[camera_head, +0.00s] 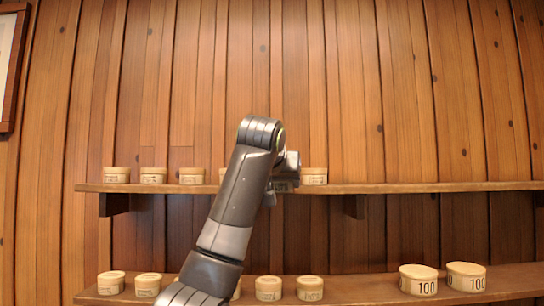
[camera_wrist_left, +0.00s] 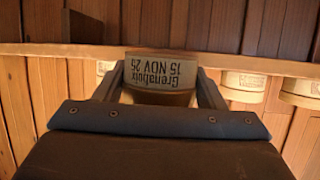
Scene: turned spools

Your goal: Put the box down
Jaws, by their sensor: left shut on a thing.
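My left gripper (camera_head: 285,186) is at the upper shelf (camera_head: 430,187), in a gap in its row of boxes. In the left wrist view, which looks upside down, its two fingers (camera_wrist_left: 160,88) are shut on a round, pale box (camera_wrist_left: 160,73) with dark print reading "15 NOV 25". The held box overlaps the shelf edge (camera_wrist_left: 270,64) there; I cannot tell whether it touches the shelf. In the head view my arm and gripper hide the box. My right gripper is in neither view.
Similar boxes stand close by on the upper shelf, one right of the gripper (camera_head: 314,176) and several left (camera_head: 153,175). The lower shelf (camera_head: 360,290) holds more small boxes (camera_head: 268,288) and two larger tubs marked 100 (camera_head: 418,280). The upper shelf's right part is bare.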

